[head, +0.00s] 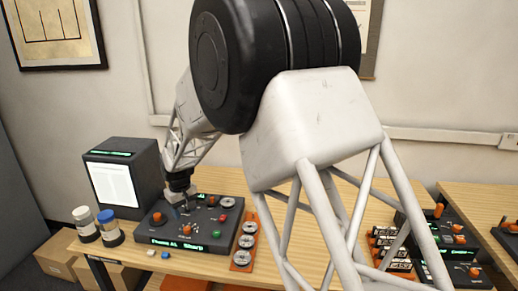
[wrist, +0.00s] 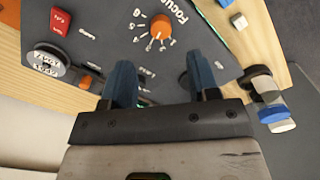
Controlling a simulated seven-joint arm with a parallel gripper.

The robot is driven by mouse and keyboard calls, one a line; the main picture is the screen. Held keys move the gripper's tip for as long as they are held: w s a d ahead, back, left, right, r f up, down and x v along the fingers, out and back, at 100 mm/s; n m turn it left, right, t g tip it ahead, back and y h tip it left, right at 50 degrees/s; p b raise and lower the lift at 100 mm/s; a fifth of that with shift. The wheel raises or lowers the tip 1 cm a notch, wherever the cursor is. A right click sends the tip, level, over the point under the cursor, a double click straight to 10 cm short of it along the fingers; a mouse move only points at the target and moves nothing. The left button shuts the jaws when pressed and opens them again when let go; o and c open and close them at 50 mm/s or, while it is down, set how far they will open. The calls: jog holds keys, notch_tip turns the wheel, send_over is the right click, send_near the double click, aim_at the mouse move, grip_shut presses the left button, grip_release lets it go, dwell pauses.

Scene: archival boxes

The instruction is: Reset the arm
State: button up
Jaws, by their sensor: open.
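My gripper (head: 181,202) is over the dark control panel (head: 205,240) on the left part of the wooden table, seen small in the head view. In the wrist view my gripper (wrist: 161,72) has its two blue fingers spread apart with nothing between them. The panel (wrist: 110,35) lies beyond the fingertips. An orange knob (wrist: 160,27) marked Focus, with a number scale, is just past the gap. A red button (wrist: 60,20) is at upper left. I cannot tell whether the fingertips touch the panel.
A dark screen box (head: 124,174) stands behind the panel's left side. A white-lidded jar (head: 85,224) and a blue-lidded jar (head: 108,228) stand at the left edge. An orange rack (head: 243,240) with round discs lies right of the panel. Another panel (head: 452,240) sits far right.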

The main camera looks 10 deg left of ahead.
jog(key=s+d+r+m, duration=0.25)
jog(key=d+r, duration=0.35)
jog(key=d, duration=0.5)
jog(key=s+d+r+m+t, duration=0.1)
jog(key=s+d+r, duration=0.4)
jog(key=d, duration=0.6)
jog(key=s+d+r+m, duration=0.1)
jog(key=s+d+r, duration=0.1)
jog(key=d+r, duration=0.65)
jog(key=s+d+f+m+t, duration=0.1)
jog(key=s+d+m, duration=0.5)
jog(key=s+d, duration=1.8)
jog(key=s, duration=0.2)
jog(key=shift+s+d+f+t, duration=0.2)
jog(key=shift+s+d+t, duration=0.1)
jog(key=shift+s+d, duration=0.1)
